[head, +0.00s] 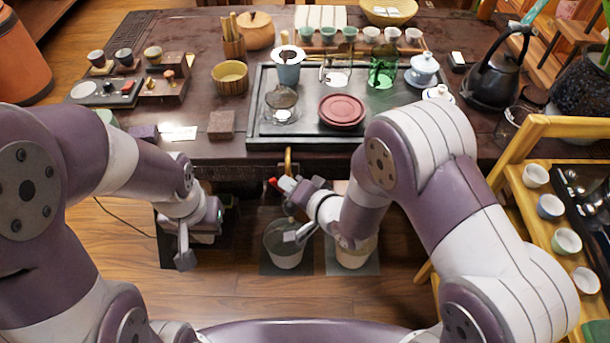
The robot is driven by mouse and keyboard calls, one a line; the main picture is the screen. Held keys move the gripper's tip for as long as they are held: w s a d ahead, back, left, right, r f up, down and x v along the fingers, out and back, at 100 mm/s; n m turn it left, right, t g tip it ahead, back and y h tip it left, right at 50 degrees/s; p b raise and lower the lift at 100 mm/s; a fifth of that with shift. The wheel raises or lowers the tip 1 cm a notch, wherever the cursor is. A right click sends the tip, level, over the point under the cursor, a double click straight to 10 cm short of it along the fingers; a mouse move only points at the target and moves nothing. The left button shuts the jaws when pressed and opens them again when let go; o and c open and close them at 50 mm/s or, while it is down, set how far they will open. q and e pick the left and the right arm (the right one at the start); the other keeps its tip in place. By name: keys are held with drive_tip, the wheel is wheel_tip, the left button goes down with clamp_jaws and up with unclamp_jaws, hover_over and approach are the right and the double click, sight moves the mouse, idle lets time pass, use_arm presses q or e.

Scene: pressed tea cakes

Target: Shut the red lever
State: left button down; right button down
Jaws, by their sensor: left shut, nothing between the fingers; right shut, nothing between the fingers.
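A small red lever tip (272,182) shows below the table's front edge, under a brass fitting (288,162). The rest of the lever and its valve is mostly hidden by my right wrist, so I cannot tell its exact angle. My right gripper (291,237) is shut and empty. Its fingertips point down over the left bucket, lower in the picture than the red tip and apart from it. My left gripper (185,261) is shut and empty, hanging left of the buckets and well away from the lever.
A yellow wooden shelf (520,165) with cups stands at the right. Floor at lower left is clear.

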sight(271, 183)
drive_tip(key=a+n+h+p, duration=0.1)
drive_tip(key=a+h+p, duration=0.1)
drive_tip(key=h+p, duration=0.1)
drive_tip(key=a+f+n+g+h+p, duration=0.1)
drive_tip(key=a+n+h+p, duration=0.1)
drive_tip(key=h+p, duration=0.1)
drive_tip(key=shift+f+n+p, duration=0.1)
drive_tip(key=shift+n+p, duration=0.2)
drive_tip(key=shift+p, duration=0.15)
drive_tip(key=shift+r+p, duration=0.75)
drive_tip(key=shift+r, duration=0.1)
